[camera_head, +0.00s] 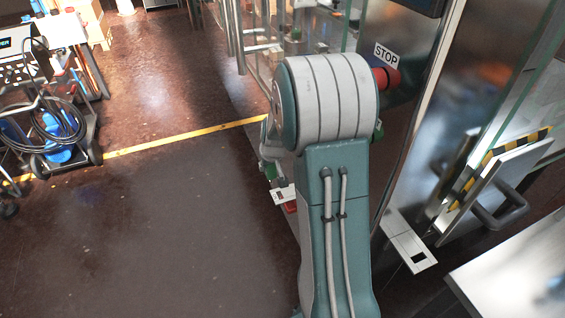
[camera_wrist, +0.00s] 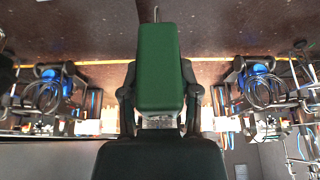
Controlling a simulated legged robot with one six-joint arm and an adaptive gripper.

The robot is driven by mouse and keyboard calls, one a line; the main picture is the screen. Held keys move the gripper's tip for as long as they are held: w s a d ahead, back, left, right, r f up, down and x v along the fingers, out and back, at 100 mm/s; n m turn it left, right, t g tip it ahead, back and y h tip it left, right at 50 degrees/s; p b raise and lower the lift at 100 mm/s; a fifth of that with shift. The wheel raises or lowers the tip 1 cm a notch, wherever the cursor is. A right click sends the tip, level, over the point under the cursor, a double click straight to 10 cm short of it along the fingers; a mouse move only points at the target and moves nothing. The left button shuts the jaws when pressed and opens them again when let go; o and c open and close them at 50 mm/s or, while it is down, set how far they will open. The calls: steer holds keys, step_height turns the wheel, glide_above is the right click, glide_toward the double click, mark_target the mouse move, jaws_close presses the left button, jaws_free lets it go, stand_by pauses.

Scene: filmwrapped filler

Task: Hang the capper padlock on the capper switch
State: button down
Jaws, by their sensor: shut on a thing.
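In the wrist view my gripper (camera_wrist: 159,98) has its two dark fingers on either side of a green padlock (camera_wrist: 159,70) and is shut on it. The padlock's long green body points up in the picture, with a thin grey shackle piece at its top end. In the head view my arm hides most of my gripper and the padlock. I cannot single out the capper switch for sure. A small white label (camera_head: 283,193) with a red part (camera_head: 291,207) shows just left of my arm. Small green patches show beside my arm, too small to name.
A red stop button (camera_head: 386,78) under a STOP sign (camera_head: 386,54) is close behind my arm. A steel cabinet, a striped panel with a handle (camera_head: 497,212) and a pale table (camera_head: 515,280) stand right. A hose cart (camera_head: 50,125) stands left. The floor between is clear.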

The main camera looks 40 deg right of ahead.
steer(key=s+d, duration=0.1)
glide_toward(278, 190)
steer(key=shift+x, duration=2.8)
steer(key=shift+w+f, duration=0.15)
steer(key=shift+a+f, duration=0.1)
steer(key=shift+f, duration=0.1)
stand_by(0.4)
steer(key=shift+c, duration=1.3)
jaws_free()
